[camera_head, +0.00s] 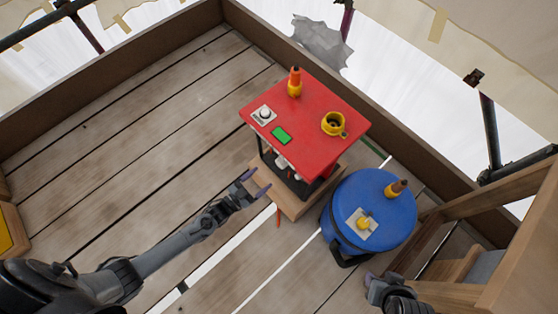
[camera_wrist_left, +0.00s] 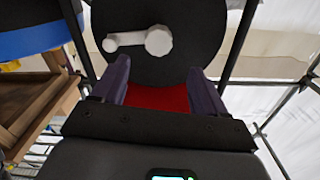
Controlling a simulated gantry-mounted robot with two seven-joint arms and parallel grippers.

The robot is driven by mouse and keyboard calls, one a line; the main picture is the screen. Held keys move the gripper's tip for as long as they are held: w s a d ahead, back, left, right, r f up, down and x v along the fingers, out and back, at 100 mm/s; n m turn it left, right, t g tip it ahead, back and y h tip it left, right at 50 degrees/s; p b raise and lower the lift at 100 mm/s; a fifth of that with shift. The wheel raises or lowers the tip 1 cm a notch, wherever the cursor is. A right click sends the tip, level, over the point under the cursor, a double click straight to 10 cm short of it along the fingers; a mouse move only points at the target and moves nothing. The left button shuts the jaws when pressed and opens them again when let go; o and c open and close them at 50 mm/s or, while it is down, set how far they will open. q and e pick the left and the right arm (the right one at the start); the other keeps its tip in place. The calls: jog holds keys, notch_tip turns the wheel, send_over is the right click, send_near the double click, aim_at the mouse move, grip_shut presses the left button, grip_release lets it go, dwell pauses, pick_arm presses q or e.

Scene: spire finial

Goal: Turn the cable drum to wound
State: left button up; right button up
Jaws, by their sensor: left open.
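The cable drum is most likely the round black disc (camera_wrist_left: 190,18) that fills the top of the left wrist view. A white crank-like handle (camera_wrist_left: 128,40) with a faceted hub is on its face. In the head view the white part (camera_head: 283,167) shows below the red top, which hides most of the drum. My left gripper (camera_head: 254,183) is open and empty, in front of the drum's side of the red-topped stand. In the left wrist view its fingers (camera_wrist_left: 160,92) are apart, below the handle. I cannot tell the exact gap.
The red top (camera_head: 310,110) carries an orange-tipped post, a yellow ring, a white knob and a green panel. A blue drum-shaped container (camera_head: 372,215) stands at right. My right gripper (camera_head: 385,288) is by the wooden frame (camera_head: 520,240). Plank floor (camera_head: 130,130) is clear at left.

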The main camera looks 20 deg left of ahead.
aim_at(279, 165)
pick_arm(q)
jog(key=b+x, duration=0.3)
jog(key=x, duration=0.5)
jog(key=shift+w+d+f+b, duration=0.15)
jog(key=shift+w+d+b, duration=0.1)
jog(key=shift+b, duration=0.1)
jog(key=shift+w+d, duration=0.25)
jog(key=shift+w, duration=0.3)
grip_shut()
